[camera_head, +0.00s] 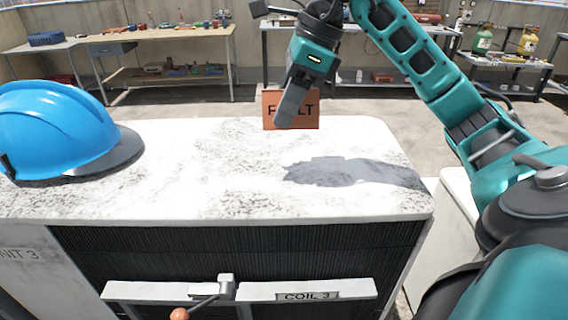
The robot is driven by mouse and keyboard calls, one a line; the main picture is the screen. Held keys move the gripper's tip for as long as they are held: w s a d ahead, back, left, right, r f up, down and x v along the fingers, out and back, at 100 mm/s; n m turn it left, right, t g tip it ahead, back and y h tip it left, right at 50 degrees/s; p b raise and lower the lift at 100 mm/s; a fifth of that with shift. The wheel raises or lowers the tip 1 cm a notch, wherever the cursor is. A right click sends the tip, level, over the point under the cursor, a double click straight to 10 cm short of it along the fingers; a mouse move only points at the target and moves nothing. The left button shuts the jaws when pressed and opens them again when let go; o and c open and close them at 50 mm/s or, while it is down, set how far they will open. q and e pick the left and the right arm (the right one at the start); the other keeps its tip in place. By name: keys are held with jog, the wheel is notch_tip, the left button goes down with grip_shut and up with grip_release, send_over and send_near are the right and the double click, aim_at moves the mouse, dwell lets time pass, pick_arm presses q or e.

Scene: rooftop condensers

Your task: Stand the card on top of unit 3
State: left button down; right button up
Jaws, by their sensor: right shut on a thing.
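An orange card (308,119) with dark lettering, partly hidden, is upright at the far edge of the white top of unit 3 (220,185). My right gripper (288,115) reaches down in front of the card and is shut on it, with its finger covering the middle of the lettering. I cannot tell whether the card's lower edge touches the top. My left gripper is not in view.
A blue hard hat (50,125) sits on the left of the top. The middle of the top is clear. A bar with a "COIL 3" label (307,296) and an orange-knobbed handle (180,314) is on the front. Benches (165,38) with tools stand behind.

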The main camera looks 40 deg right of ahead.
notch_tip(320, 180, down, 6)
jog(key=shift+r+b, duration=0.15)
jog(key=shift+b, duration=0.4)
jog(key=shift+f, duration=0.9)
notch_tip(320, 180, down, 3)
jog(key=shift+f+b, duration=0.15)
jog(key=shift+b, duration=0.3)
jog(key=o, duration=1.1)
